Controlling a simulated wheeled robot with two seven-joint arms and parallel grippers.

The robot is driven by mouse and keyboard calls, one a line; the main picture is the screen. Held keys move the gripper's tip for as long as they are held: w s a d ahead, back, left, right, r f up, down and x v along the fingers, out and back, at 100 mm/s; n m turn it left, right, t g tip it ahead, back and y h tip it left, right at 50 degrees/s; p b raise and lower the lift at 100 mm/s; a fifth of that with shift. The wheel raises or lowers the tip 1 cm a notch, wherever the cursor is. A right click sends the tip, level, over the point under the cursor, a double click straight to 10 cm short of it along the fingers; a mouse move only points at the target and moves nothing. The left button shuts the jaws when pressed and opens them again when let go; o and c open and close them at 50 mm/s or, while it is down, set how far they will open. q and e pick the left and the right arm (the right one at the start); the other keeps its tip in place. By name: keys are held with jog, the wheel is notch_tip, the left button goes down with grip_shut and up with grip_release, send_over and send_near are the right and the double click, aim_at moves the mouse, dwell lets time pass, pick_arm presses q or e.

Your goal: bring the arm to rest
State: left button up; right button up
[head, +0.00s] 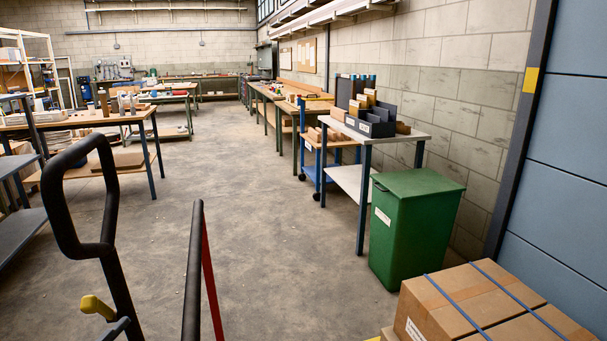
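Neither of my grippers is in the head view, and no part of my arms shows clearly. I see no fly press that I can make out. A black looped handle (66,205) with a yellow grip (97,307) low beside it stands close in front at the left. A black bar (193,270) with a red strip along it rises close by at the bottom. I cannot tell what the handle and the bar belong to.
A green lidded bin (415,225) stands at the right, with strapped cardboard boxes (470,310) nearer. A table (415,135) with bins and a blue cart (310,160) line the right wall. A workbench (85,120) stands at the left. The concrete floor (255,200) between is clear.

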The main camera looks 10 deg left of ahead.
pick_arm(q)
jog(key=s+d+f+n+g+y, duration=0.35)
jog(key=f+n+g+y, duration=0.35)
jog(key=n, duration=0.3)
jog(key=s+d+f+n+g+h, duration=0.3)
jog(key=s+d+f+g+h, duration=0.15)
jog(key=s+d+g, duration=0.55)
jog(key=w+d+f+t+h, duration=0.2)
jog(key=w+d+f+t, duration=0.3)
jog(key=d+t, duration=0.2)
jog(key=shift+w+f+m+t, duration=0.25)
jog(key=shift+m+t, duration=0.15)
jog(key=shift+t, duration=0.3)
